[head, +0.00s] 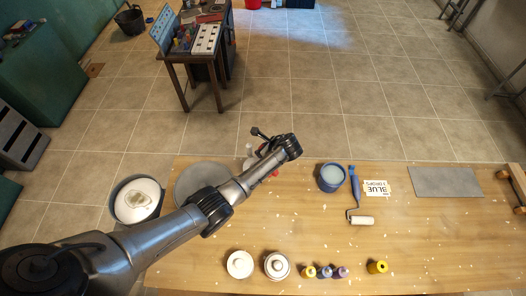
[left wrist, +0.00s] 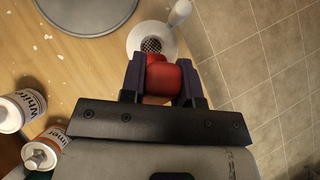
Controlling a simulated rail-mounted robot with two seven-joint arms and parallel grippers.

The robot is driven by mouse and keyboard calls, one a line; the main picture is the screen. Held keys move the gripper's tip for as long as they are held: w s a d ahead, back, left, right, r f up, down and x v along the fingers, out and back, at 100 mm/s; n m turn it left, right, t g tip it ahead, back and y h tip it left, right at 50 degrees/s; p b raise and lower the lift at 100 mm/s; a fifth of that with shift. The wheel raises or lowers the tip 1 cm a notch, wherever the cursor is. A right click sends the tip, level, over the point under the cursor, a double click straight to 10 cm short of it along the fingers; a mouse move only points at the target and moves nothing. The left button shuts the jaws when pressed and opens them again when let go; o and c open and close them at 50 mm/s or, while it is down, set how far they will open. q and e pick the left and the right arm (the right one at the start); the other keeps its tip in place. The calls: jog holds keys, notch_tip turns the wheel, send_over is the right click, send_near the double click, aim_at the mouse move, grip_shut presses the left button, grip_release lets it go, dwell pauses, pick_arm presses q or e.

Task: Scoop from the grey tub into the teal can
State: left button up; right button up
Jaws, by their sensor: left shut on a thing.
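The grey tub (head: 116,213) stands at the left end of the table in the head view, with whitish contents. A blue can (head: 331,187) with pale blue contents stands right of my left gripper; no can looks clearly teal. My left gripper (left wrist: 164,78) is shut on a red thing (left wrist: 172,78) in the left wrist view. The red thing's full shape is hidden by the fingers. Just beyond it is a white round piece with a dark mesh centre (left wrist: 152,44) and a pale handle (left wrist: 180,12); I cannot tell whether they are joined to it. My right gripper is not in view.
A grey disc (head: 190,178) lies between tub and gripper. A blue brush (head: 354,185), roller (head: 361,220) and card (head: 376,188) lie right of the can. White pots (head: 240,264) and small bottles line the front edge. Labelled containers (left wrist: 20,110) show in the wrist view.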

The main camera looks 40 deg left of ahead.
pick_arm(q)
jog(key=shift+r, duration=3)
jog(key=y, duration=0.5)
jog(key=shift+y, duration=0.3)
jog(key=shift+s, duration=0.1)
jog(key=s+d+r, duration=0.3)
jog(key=s+d, duration=0.1)
jog(key=s, duration=0.4)
jog(key=shift+s+d, duration=0.3)
jog(key=shift+d, duration=0.05)
jog(key=s+d+r, duration=0.3)
jog(key=s+d, duration=0.1)
jog(key=s, duration=0.4)
jog(key=shift+s+d, duration=0.4)
